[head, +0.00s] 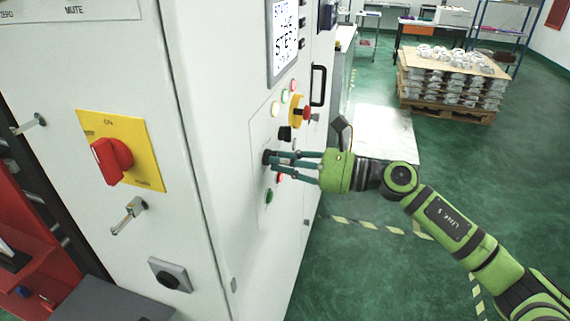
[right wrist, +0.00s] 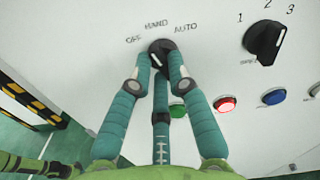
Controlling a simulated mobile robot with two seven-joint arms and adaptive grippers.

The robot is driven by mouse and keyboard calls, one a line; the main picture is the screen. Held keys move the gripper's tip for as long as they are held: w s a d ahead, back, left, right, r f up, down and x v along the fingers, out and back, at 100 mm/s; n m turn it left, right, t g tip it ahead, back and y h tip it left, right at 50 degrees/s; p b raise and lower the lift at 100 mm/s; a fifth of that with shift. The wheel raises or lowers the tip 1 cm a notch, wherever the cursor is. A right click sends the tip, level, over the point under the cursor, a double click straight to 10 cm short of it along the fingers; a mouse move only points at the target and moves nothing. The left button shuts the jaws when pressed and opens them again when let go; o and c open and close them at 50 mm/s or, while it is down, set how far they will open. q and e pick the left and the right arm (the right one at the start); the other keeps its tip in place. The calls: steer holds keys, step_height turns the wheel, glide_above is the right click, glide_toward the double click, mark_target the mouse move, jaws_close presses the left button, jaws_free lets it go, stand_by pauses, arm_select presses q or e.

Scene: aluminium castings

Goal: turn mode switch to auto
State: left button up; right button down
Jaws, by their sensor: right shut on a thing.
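The mode switch (right wrist: 160,45) is a black rotary knob on a light panel, with OFF, HAND and AUTO printed around it. My right gripper (right wrist: 162,58) has its teal fingers closed around this knob, which they partly cover. I cannot tell for sure which word the knob points to. In the head view the right gripper (head: 272,162) reaches in from the right to the cabinet's control panel, its fingertips at the dark knob (head: 266,156). My left gripper is not in view.
A second black selector (right wrist: 264,42) marked 1, 2, 3 sits to the right in the wrist view. Green, red (right wrist: 225,103) and blue buttons are near the fingers. In the head view, a yellow-backed emergency stop (head: 297,112) and a door handle (head: 318,85) stand out above the gripper.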

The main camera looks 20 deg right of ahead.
steer(key=shift+w+d+r+m+p, duration=0.15)
steer(key=shift+m+p, duration=0.45)
steer(key=shift+m, duration=1.5)
steer(key=shift+s+a+r+m+p, duration=0.15)
steer(key=shift+m+p, duration=0.45)
steer(key=shift+m, duration=1.5)
steer(key=shift+w+d+r+m+p, duration=0.15)
steer(key=shift+m+p, duration=0.45)
steer(key=shift+m, duration=1.5)
steer(key=c, duration=1.2)
jaws_free()
steer(key=shift+f, duration=0.15)
steer(key=v, duration=1.2)
